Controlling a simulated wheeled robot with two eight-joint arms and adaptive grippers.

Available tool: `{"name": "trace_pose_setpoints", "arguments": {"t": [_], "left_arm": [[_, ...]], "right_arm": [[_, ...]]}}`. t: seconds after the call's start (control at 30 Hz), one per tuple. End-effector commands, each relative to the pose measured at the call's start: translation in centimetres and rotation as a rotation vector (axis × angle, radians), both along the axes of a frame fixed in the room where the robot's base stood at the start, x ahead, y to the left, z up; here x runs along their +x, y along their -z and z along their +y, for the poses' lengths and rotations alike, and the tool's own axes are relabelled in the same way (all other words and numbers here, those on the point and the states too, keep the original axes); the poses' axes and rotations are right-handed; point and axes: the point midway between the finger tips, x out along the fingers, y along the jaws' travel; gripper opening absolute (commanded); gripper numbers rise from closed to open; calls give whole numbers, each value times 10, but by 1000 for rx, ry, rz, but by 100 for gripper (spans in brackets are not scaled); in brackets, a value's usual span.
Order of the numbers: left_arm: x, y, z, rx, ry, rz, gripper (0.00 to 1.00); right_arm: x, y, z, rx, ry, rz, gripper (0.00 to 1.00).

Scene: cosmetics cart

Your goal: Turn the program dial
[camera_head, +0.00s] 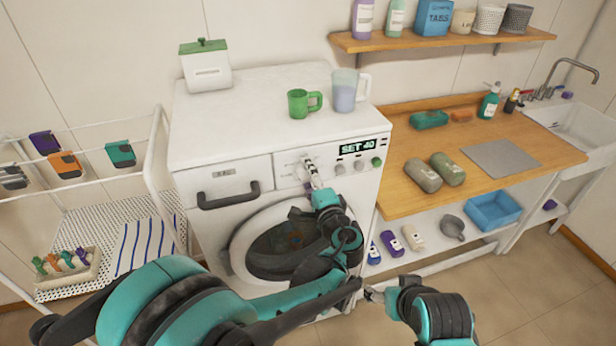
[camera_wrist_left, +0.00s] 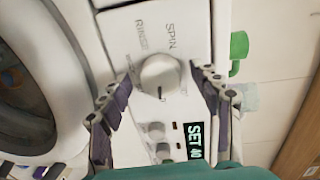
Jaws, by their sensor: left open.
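The white washing machine (camera_head: 220,140) stands in the centre of the head view. Its panel display (camera_head: 359,147) reads SET 40; it also shows in the left wrist view (camera_wrist_left: 195,141). In the left wrist view, the round program dial (camera_wrist_left: 160,77) has a dark pointer mark and the words RINSE and SPIN beside it. My left gripper (camera_wrist_left: 162,84) is open, with one finger on each side of the dial; contact is unclear. In the head view my left gripper (camera_head: 312,176) partly hides the dial. My right gripper (camera_head: 373,294) is low, away from the panel; its jaws are too small to judge.
Smaller knobs (camera_head: 340,169) and a green button (camera_head: 377,161) sit right of the dial. The drawer handle (camera_head: 228,195) juts out left. A green mug (camera_head: 299,104) and a clear jug (camera_head: 344,91) stand on top. A wooden counter (camera_head: 400,195) is at right.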

Motion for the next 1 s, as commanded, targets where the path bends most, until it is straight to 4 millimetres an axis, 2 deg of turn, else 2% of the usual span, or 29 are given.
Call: {"name": "trace_pose_setpoints", "arguments": {"t": [0.13, 0.33, 0.5, 1.0], "left_arm": [[-13, -1, -5, 0, 2, 0, 63], [-47, -3, -17, 0, 4, 0, 63], [-66, -5, -23, 0, 3, 0, 63], [-70, -5, -24, 0, 0, 0, 63]], "right_arm": [[0, 0, 0, 0, 0, 0, 73], [0, 0, 0, 0, 0, 0, 73], [0, 0, 0, 0, 0, 0, 73], [0, 0, 0, 0, 0, 0, 73]]}}
